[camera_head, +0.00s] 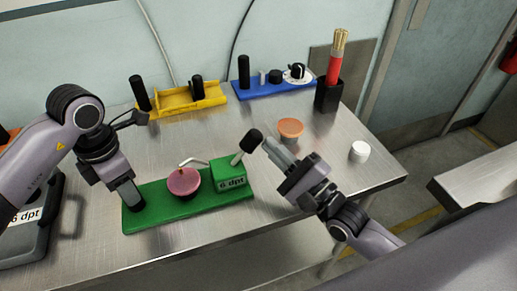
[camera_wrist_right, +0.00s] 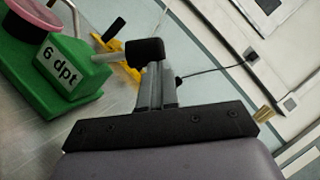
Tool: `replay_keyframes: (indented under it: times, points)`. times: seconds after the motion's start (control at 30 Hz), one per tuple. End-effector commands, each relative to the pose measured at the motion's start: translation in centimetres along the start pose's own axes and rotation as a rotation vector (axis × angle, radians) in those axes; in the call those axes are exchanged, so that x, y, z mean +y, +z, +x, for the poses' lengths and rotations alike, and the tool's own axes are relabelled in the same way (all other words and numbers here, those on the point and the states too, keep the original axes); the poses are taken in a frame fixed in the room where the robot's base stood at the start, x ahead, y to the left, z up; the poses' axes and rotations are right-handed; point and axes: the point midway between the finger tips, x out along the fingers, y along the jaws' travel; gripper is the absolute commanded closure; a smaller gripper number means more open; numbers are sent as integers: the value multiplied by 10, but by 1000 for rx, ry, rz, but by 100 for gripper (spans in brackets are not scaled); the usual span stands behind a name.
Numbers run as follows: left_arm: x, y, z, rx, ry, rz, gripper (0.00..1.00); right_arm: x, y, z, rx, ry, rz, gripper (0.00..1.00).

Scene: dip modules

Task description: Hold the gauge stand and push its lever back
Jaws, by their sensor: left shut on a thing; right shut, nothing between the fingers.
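The green gauge stand (camera_head: 165,212) lies along the front of the metal table, with a "6 dpt" label on its block and a pink-topped round part (camera_head: 184,181) in its middle. My left gripper (camera_head: 132,193) is shut on the stand's black post (camera_head: 137,207) at its left end. The lever (camera_head: 245,147) rises from the block, tilted up to the right, and ends in a black knob. My right gripper (camera_head: 270,146) is shut and empty, its tips right beside the knob. In the right wrist view the knob (camera_wrist_right: 145,52) is at the fingertips; I cannot tell whether they touch.
Behind stand a yellow module (camera_head: 190,100) and a blue module (camera_head: 275,87). A black holder (camera_head: 327,97) with a red bundle, an orange-topped cup (camera_head: 290,128) and a white cup (camera_head: 359,151) are to the right. A grey case (camera_head: 30,245) sits at left.

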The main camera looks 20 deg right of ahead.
Motion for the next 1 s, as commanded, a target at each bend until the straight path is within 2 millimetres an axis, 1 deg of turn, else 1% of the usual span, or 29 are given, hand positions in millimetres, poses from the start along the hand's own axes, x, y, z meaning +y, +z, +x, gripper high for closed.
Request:
replay_keyframes:
  times: [0.27, 0.57, 0.8, 1.0]
  points:
    - [-1, 1, -1, -2, 0, 3, 100, -4, 8, 5, -4, 45, -82, 100]
    - [-1, 1, -1, -2, 0, 4, 100, -10, 28, 16, -5, 154, -277, 100]
    - [-1, 1, -1, -3, 0, 4, 100, -9, 42, 24, -4, 242, -427, 100]
    - [-1, 1, -1, -3, -1, 5, 100, -8, 49, 28, -3, 265, -466, 100]
